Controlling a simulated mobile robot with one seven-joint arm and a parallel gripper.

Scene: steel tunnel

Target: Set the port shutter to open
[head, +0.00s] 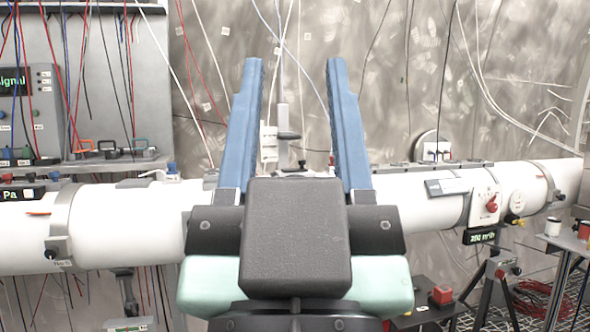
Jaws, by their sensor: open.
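My gripper (294,66) fills the middle of the head view, its two blue fingers wide apart and pointing up and away. Nothing is between the fingers at close range. Behind them a white tube runs across the view, partly hidden by my gripper. On the tube at the right is a pale plate with a red knob (491,202) and small markings. It may be the port shutter control, but its label and setting are too small to read. My gripper is well to the left of this knob and apart from it.
A dark display (480,236) hangs below the knob. A steel shelf (100,162) with instruments is at the left. A small table (570,243) holding cans is at the right edge. Loose cables hang along the steel wall.

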